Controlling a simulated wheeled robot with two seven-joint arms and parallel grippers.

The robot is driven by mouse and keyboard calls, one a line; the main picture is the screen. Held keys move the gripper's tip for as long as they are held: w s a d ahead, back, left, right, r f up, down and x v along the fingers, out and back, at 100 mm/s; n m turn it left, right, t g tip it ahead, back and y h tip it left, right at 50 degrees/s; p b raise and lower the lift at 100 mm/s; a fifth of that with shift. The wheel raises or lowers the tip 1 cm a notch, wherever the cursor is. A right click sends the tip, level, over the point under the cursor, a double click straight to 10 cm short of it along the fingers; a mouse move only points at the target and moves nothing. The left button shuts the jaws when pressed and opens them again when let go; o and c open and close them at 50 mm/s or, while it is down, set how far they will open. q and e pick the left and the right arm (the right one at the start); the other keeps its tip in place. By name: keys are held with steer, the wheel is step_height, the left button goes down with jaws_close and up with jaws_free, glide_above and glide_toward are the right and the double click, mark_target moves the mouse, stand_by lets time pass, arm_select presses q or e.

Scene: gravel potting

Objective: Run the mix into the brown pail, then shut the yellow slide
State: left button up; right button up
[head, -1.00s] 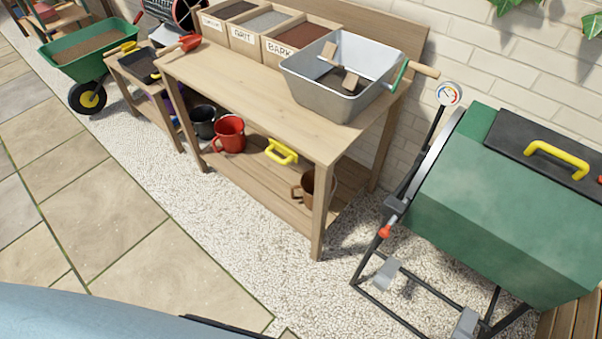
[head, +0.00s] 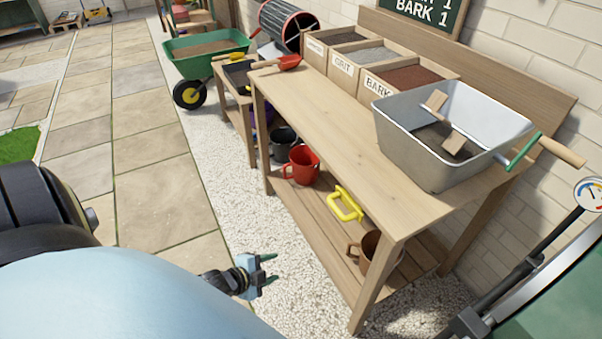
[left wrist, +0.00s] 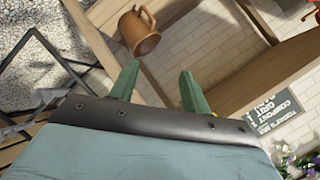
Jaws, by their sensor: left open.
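The brown pail (head: 371,250) stands upright on the bench's lower shelf, partly behind the front leg. It also shows in the left wrist view (left wrist: 138,32), just beyond the fingertips and apart from them. A yellow handle (head: 345,204) shows below the bench top, left of the pail; whether the slide behind it is open is hidden. The grey metal tub (head: 420,155) on the bench holds dark mix (head: 437,139) around wooden paddles. My left gripper (head: 271,269) is open and empty in front of the bench; its green fingers (left wrist: 158,72) also show close up. My right gripper is not in view.
A red pail (head: 303,166) and dark pail (head: 284,143) share the lower shelf. The bench's front leg (head: 376,285) stands beside the brown pail. A green drum (head: 560,290) with black frame is at right.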

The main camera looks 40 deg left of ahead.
arm_select(q)
steer(key=w+d+r+m+t+h+b, duration=0.1)
steer(key=w+r+m+t+h+b, duration=0.25)
steer(key=w+r+m, duration=0.35)
steer(key=m+t+h+b, duration=0.2)
steer(key=m+b, duration=0.1)
glide_toward(334, 210)
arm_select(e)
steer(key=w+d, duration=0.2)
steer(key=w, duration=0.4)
arm_select(q)
steer(key=b+x, duration=0.4)
steer(key=x, duration=0.5)
steer(key=shift+w+b, duration=0.25)
steer(key=shift+b, duration=0.15)
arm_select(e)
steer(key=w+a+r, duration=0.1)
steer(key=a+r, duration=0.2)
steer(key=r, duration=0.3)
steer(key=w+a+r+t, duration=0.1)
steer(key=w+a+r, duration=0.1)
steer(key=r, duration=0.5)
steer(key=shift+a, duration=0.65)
arm_select(q)
steer(key=shift+w+f, duration=0.1)
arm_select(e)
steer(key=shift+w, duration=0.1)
arm_select(q)
steer(key=shift+w+d, duration=0.15)
steer(key=shift+w, duration=0.1)
